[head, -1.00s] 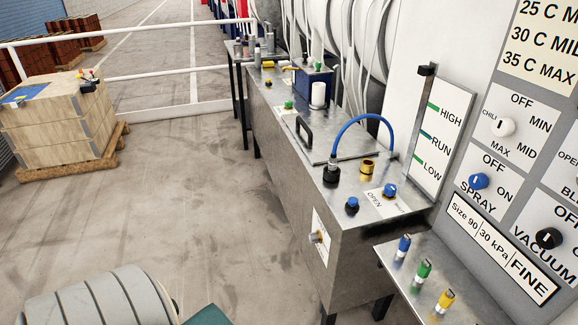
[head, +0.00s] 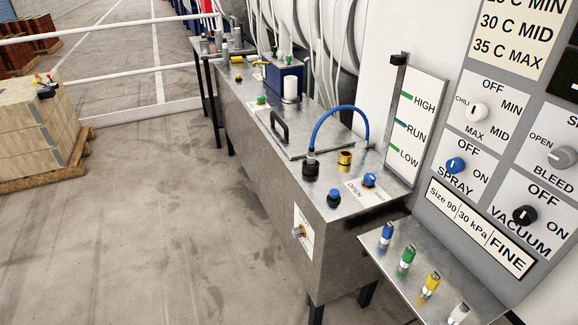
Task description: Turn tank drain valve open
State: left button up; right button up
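The long grey metal tank (head: 262,180) runs from the middle foreground toward the back. A small brass-coloured valve knob (head: 299,232) sits on a white label plate on its front side, low near the near end. The plate's print is too small to read. On the tank's top, a blue-topped knob (head: 369,181) stands on a label (head: 362,191) that reads OPEN at its left end. The knob partly covers the label. Which of these is the drain valve cannot be told from lettering. Neither of my grippers is in view.
A blue hose (head: 338,110) arches over the tank top near a lid handle (head: 279,125). A low shelf (head: 400,285) with coloured nozzles juts out at right, below a control panel (head: 490,190). Wooden crates (head: 38,130) stand at left. The floor (head: 150,240) before the tank is clear.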

aim_at(297, 232)
jog(key=z, duration=0.3)
jog(key=i+j+z, duration=0.15)
jog(key=z, duration=0.3)
jog(key=j+z, duration=0.25)
jog(key=z, duration=0.15)
jog(key=i+j+z, duration=0.1)
jog(key=j+z, duration=0.2)
jog(key=z, duration=0.15)
